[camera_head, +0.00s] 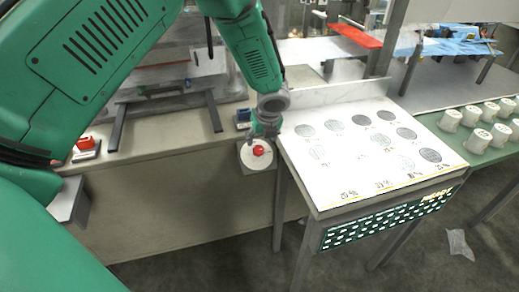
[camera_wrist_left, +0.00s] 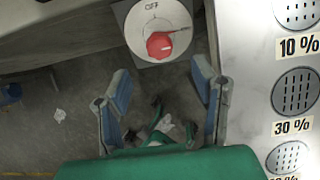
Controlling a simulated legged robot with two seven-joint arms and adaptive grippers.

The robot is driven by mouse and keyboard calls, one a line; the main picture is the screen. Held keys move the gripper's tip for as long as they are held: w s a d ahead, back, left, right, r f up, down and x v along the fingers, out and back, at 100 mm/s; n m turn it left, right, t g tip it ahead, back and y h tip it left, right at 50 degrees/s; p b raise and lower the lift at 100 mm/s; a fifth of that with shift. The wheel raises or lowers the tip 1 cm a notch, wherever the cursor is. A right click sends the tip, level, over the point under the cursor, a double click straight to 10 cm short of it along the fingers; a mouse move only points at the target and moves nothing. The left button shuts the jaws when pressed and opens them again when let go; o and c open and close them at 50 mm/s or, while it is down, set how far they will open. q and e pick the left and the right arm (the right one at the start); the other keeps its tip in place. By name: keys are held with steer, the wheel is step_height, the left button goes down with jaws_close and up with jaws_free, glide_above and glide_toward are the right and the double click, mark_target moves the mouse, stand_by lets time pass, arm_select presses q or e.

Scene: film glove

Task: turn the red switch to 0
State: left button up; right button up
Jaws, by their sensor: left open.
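The red switch (camera_head: 258,150) is a round red knob on a white dial plate fixed to the bench front, beside the white table. In the left wrist view the red switch (camera_wrist_left: 160,44) shows near the top centre, with a mark reading like "OFF" above it and a thin line running to its right. My left gripper (camera_head: 264,130) is just above the dial in the head view and partly covers its upper edge. In the wrist view its two blue-grey fingers (camera_wrist_left: 162,82) are spread apart, with nothing between them, below the knob. My right gripper is not in view.
The white table (camera_head: 330,180) with round perforated samples stands close to the right of the dial. Another red switch (camera_head: 84,143) sits on the bench at left, and a blue one (camera_head: 243,115) near my arm. White cylinders (camera_head: 475,140) stand at far right. Floor below is open.

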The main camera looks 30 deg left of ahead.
mark_target(259, 149)
arm_select(q)
steer(key=x, duration=0.8)
steer(key=shift+f, duration=0.2)
steer(key=c, duration=1.2)
